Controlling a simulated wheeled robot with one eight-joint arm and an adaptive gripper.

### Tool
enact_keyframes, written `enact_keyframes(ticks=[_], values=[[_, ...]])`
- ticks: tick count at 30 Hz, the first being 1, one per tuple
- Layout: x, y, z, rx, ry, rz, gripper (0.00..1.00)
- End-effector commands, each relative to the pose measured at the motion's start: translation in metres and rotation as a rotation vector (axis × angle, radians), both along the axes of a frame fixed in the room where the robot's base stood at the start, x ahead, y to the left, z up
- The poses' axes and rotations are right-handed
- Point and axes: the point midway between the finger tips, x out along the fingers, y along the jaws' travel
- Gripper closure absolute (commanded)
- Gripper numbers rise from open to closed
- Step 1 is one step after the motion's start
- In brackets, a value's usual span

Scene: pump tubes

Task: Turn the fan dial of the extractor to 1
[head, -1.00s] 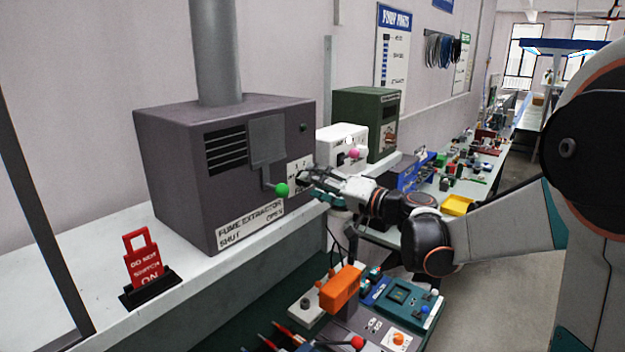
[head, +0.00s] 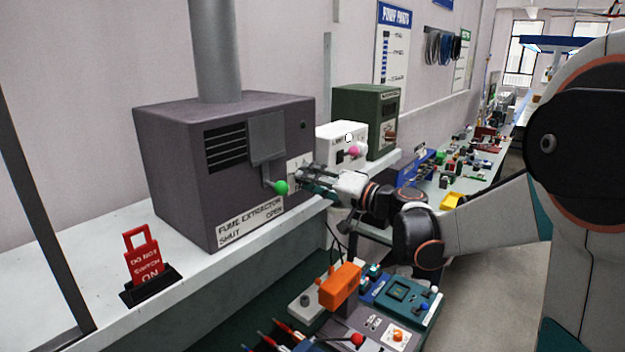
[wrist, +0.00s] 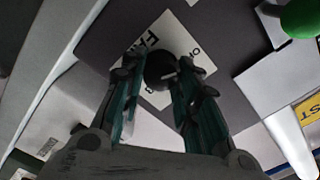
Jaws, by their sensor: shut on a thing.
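The fume extractor (head: 175,165) is a dark grey box on the white shelf, with a duct on top. Its fan dial (wrist: 160,68) is a round black knob on a white label (wrist: 196,47), seen in the wrist view. My gripper (wrist: 158,82) has its two teal fingers on either side of the dial, shut on it. In the head view my gripper (head: 304,177) reaches the extractor's right face and hides the dial. A pale mark shows on the knob, but I cannot tell which number it points at.
A green ball-ended lever (head: 281,187) stands out close left of my gripper. A white box (head: 340,133) with a pink knob is just behind it. A red sign (head: 143,258) stands on the shelf. An orange block (head: 340,286) sits on the lower bench.

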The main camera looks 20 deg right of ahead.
Motion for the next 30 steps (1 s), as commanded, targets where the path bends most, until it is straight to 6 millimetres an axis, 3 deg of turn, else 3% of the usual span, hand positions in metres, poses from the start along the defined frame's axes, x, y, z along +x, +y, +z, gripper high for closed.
enact_keyframes(ticks=[30], values=[[0.0002,-0.0004,-0.0027,0.545,0.397,0.000,0.95]])
